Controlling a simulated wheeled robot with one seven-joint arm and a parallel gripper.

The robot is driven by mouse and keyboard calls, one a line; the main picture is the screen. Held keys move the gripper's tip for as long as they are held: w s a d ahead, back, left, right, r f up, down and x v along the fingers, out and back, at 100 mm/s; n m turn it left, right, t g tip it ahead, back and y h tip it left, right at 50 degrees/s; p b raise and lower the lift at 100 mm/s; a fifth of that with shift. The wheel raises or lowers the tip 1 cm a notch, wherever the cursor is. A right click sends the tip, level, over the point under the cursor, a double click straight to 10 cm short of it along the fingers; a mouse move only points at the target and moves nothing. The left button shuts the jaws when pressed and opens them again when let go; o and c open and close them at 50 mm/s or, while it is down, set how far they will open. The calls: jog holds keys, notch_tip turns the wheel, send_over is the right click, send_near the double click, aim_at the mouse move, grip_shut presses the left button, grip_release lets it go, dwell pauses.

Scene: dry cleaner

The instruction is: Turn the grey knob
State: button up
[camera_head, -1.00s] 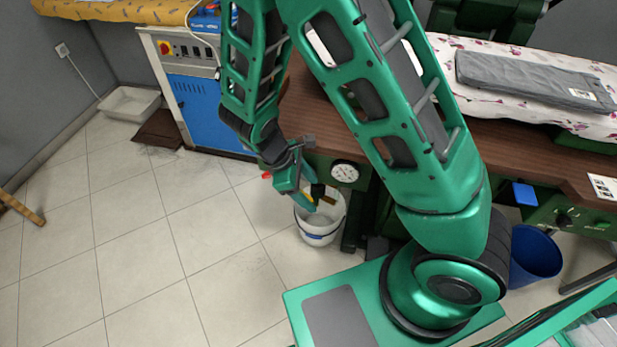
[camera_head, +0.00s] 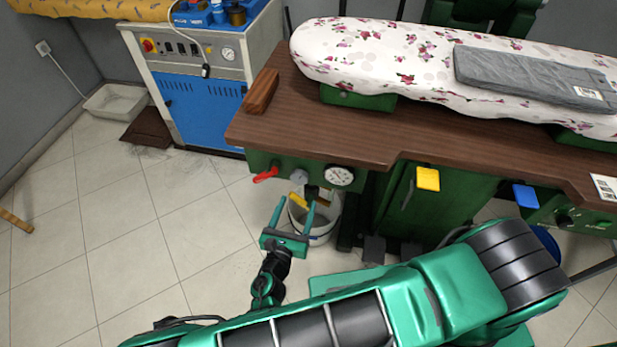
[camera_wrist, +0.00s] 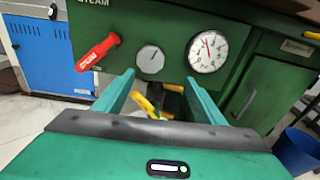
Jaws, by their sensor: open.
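The grey knob (camera_wrist: 151,58) is a small round dial on the green front panel, between a red lever and a white gauge. In the head view the knob (camera_head: 300,176) sits under the table's front edge. My gripper (camera_head: 296,209) is open and empty, below and in front of the knob, with its fingers pointing up toward the panel. In the wrist view the fingers of my gripper (camera_wrist: 163,92) are spread, and the knob shows between and beyond their tips, apart from them.
The red lever (camera_wrist: 98,52) is just left of the knob and the gauge (camera_wrist: 208,50) just right. A white bucket (camera_head: 322,224) with yellow-handled items stands under the panel. A yellow pad (camera_head: 428,179) and blue pad (camera_head: 525,195) are farther right.

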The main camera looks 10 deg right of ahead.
aim_at(298, 180)
jog(key=w, duration=0.3)
jog(key=w+d+n+t+y, duration=0.1)
jog(key=w, duration=0.2)
jog(key=w+n, duration=0.1)
jog(key=w, duration=0.3)
jog(key=shift+d+f+t+y, duration=0.1)
jog(key=shift+d+t+y, duration=0.2)
jog(key=shift+d+t, duration=0.1)
jog(key=shift+s, duration=0.1)
jog(key=c, duration=1)
jog(key=shift+a, duration=0.15)
